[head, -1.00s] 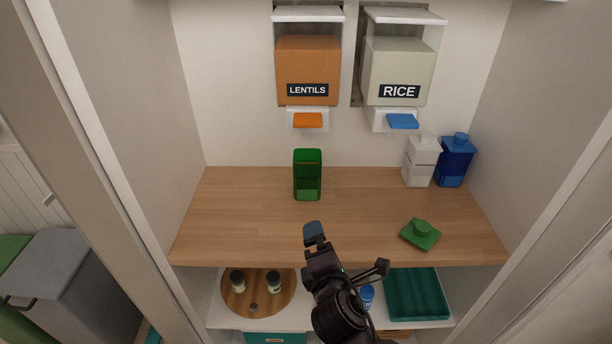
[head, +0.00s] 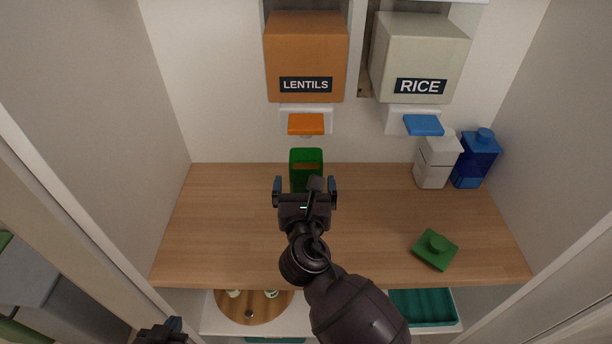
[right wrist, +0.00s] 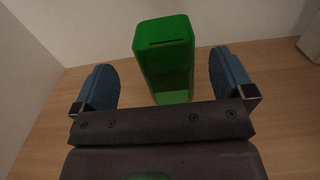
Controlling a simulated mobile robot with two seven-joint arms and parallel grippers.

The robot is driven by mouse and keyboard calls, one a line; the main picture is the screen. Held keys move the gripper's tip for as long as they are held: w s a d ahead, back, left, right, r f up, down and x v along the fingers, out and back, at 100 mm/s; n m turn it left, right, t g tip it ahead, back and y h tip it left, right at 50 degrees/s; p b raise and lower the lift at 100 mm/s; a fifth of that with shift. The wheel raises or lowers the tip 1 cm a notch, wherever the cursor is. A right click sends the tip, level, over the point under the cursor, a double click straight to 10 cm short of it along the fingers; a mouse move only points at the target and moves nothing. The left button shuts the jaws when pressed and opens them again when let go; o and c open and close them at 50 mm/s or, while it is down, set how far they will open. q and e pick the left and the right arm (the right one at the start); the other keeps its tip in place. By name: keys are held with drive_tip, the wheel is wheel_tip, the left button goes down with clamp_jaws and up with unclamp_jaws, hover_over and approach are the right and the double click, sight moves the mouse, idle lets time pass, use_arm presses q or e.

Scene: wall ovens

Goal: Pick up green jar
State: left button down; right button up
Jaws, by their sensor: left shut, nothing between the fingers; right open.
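The green jar (head: 306,160) stands upright and without a lid on the wooden shelf, below the lentils dispenser. My right gripper (head: 305,186) is open just in front of it and hides its lower part in the head view. In the right wrist view the jar (right wrist: 165,60) stands ahead, between the lines of the two blue fingertips (right wrist: 165,85), apart from both. A green lid with a knob (head: 436,250) lies on the shelf at the right front. My left gripper (head: 165,332) is shut and empty, low at the bottom left edge of the head view.
The lentils (head: 305,60) and rice (head: 420,60) dispensers hang above. A lower shelf holds a round wooden turntable (head: 230,310) and a teal tray (head: 425,308). The wooden shelf's left side is clear.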

sight(306, 149)
drive_tip(key=shift+w+d, duration=0.15)
drive_tip(key=shift+w, duration=4.05)
drive_tip(key=shift+c, duration=0.3)
drive_tip(key=c, duration=1.4)
